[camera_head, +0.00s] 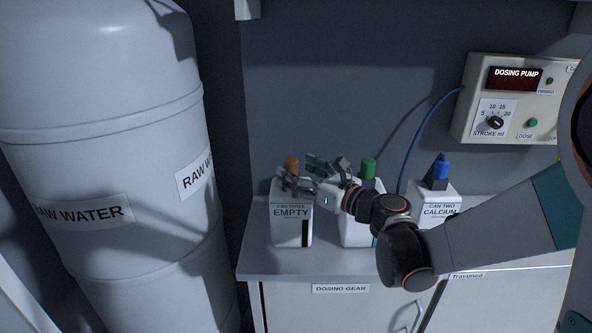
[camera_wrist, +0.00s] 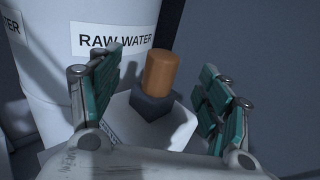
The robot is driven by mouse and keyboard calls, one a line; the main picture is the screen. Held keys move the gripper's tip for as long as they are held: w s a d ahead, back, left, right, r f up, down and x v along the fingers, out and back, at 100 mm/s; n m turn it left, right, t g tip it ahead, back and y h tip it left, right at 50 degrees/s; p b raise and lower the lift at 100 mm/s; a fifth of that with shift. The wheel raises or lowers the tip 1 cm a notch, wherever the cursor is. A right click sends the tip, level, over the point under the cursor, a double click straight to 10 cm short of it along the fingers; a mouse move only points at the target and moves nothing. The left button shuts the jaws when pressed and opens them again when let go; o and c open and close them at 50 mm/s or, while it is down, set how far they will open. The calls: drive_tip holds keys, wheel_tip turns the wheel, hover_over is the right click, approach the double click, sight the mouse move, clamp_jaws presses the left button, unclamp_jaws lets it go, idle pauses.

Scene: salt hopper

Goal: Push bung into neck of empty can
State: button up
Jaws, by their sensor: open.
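The empty can (camera_head: 291,231) is a white can labelled "CAN THREE EMPTY", standing at the left of the cabinet top. An orange-brown bung (camera_head: 291,163) stands upright at its neck; it also shows in the wrist view (camera_wrist: 160,71). The dark neck (camera_wrist: 154,104) is directly under the bung in the wrist view. How deep the bung sits cannot be told. My gripper (camera_head: 298,172) is at the can's top. In the wrist view its teal-padded fingers (camera_wrist: 164,88) are spread apart, with the bung between them and gaps on both sides.
A middle can with a green cap (camera_head: 368,168) stands partly behind my arm. A can labelled "CAN TWO CALCIUM" (camera_head: 440,206) with a blue top stands to the right. The dosing pump box (camera_head: 513,100) is on the wall. A large raw water tank (camera_head: 105,150) stands at the left.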

sight(296, 170)
drive_tip(key=shift+v, duration=1.65)
drive_tip(key=shift+s+d, duration=0.1)
drive_tip(key=v, duration=1.1)
drive_tip(key=shift+s+d, duration=0.25)
